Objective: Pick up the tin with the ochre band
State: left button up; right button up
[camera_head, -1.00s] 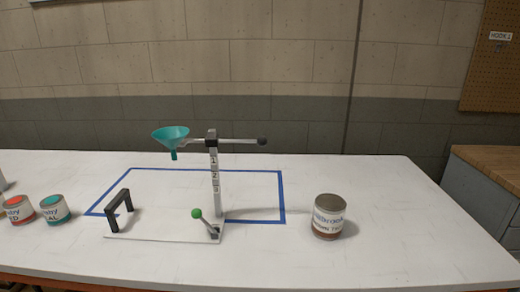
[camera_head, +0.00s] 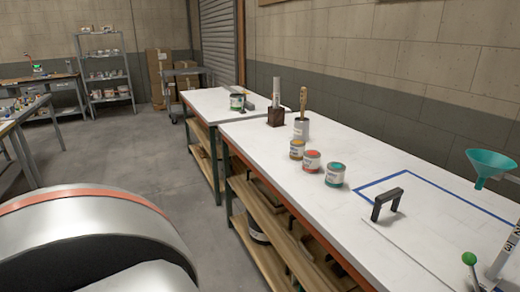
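The tin with the ochre band (camera_head: 297,149) stands upright on the white workbench, the leftmost of a row of three small tins. Its top looks yellow-ochre. Beside it to the right stand a red-topped tin (camera_head: 311,161) and a teal-topped tin (camera_head: 335,175). Nothing touches the ochre tin from my side. Neither of my grippers shows in the view.
Behind the tins stand a grey cup with a wooden-handled tool (camera_head: 301,128) and a dark block holder (camera_head: 276,117). A stand with a black handle (camera_head: 386,204), a green-knobbed lever (camera_head: 469,258) and a teal funnel (camera_head: 489,165) is at right. Open floor (camera_head: 150,150) lies left of the bench.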

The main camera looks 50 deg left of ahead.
aim_at(297, 147)
jog(key=u, duration=1.4)
jog(key=z, duration=0.55)
jog(key=i+j+z, duration=0.15)
jog(key=j+z, duration=0.6)
jog(key=k+j+z, duration=0.1)
jog(key=j+z, duration=0.4)
jog(key=j, duration=1.6)
